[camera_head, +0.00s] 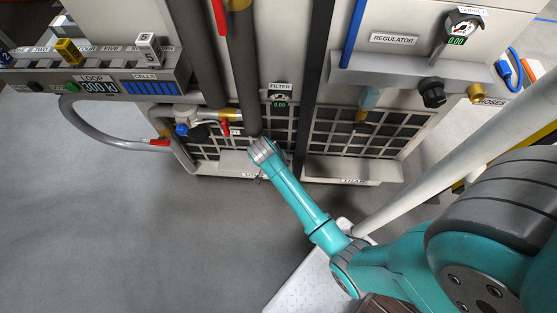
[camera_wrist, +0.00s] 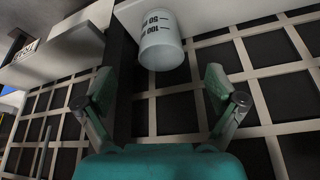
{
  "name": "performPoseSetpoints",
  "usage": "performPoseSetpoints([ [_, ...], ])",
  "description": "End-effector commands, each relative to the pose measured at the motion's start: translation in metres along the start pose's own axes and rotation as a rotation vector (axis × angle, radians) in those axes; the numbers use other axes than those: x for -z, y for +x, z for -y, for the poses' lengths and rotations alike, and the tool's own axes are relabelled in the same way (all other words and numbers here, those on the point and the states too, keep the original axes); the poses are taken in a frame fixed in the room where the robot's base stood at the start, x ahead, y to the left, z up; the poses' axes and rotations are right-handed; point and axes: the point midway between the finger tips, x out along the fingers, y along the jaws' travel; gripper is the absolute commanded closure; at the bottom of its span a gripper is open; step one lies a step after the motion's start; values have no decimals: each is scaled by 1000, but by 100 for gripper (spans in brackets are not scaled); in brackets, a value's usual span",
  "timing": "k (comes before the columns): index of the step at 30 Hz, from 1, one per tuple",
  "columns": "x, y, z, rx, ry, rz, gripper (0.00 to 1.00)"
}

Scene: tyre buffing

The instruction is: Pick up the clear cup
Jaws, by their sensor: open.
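The clear cup (camera_wrist: 161,45), pale and translucent with dark volume marks reading 50 and 100, shows at the top middle of the wrist view, at the edge of a light ledge. My gripper (camera_wrist: 160,92) is open and empty. Its two fingers stand apart, one to each side below the cup in the picture, and the cup is beyond the fingertips, not between them. In the head view my arm's wrist end (camera_head: 263,151) is in front of the left grille. I cannot make out the cup or the fingers in the head view.
A left ledge (camera_head: 228,163) and a right ledge (camera_head: 350,170) stick out low on the machine. Dark vertical pipes (camera_head: 243,70) run down near my wrist. A grey hose (camera_head: 103,138) with a red end loops at the left. The floor (camera_head: 110,230) at left is clear.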

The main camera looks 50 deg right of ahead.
Motion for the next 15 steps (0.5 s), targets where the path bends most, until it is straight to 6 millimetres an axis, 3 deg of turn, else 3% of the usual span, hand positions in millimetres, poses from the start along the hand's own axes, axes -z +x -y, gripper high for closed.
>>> performPoseSetpoints([
  [5, 12, 3, 6, -39, 40, 7, 6],
  [15, 11, 48, 4, -41, 42, 8, 6],
])
